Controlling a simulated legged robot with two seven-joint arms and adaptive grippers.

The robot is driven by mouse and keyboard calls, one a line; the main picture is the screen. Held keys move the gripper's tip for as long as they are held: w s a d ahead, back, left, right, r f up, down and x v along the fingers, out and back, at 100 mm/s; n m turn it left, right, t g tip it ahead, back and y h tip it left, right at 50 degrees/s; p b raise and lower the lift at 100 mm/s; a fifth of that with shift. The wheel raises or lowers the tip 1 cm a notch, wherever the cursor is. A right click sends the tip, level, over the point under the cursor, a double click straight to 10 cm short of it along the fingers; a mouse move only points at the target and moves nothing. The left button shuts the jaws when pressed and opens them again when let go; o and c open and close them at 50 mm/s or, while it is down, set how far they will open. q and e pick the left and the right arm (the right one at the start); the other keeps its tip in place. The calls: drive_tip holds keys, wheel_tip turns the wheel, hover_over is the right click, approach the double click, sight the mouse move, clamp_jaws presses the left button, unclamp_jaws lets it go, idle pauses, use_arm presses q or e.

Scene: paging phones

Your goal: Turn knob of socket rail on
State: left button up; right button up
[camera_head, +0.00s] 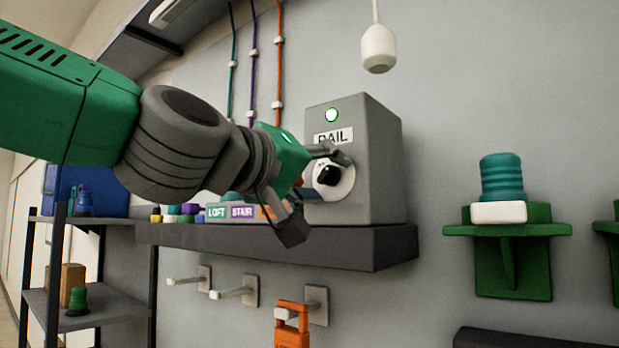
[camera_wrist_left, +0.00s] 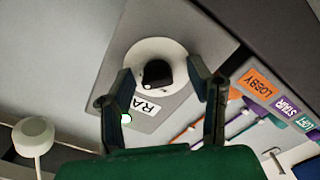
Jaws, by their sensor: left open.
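The socket rail box (camera_head: 388,160) is a grey block with a RAIL label and a lit green lamp (camera_head: 332,115) on its front. Its black knob (camera_head: 327,175) sits on a round white dial. In the left wrist view the knob (camera_wrist_left: 157,74) lies between the fingertips, with the white dial around it. My left gripper (camera_head: 315,192) is open in front of the dial, one finger above the knob and the other lower down. I cannot tell whether a finger touches the knob. My right gripper is not in view.
The box stands on a dark shelf (camera_head: 375,250). Beside it are LOFT and STAIR labels (camera_head: 230,212) and an orange LOBBY label (camera_wrist_left: 260,84). A white pendant (camera_head: 379,48) hangs above. A green bracket (camera_head: 510,262) carries a teal item at right. Pegs project below the shelf.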

use_arm(q)
drive_tip(key=v, duration=1.1)
drive_tip(key=shift+s+a, duration=0.2)
drive_tip(key=shift+a, duration=0.1)
drive_tip(key=shift+d+f, duration=0.1)
drive_tip(key=shift+d, duration=0.1)
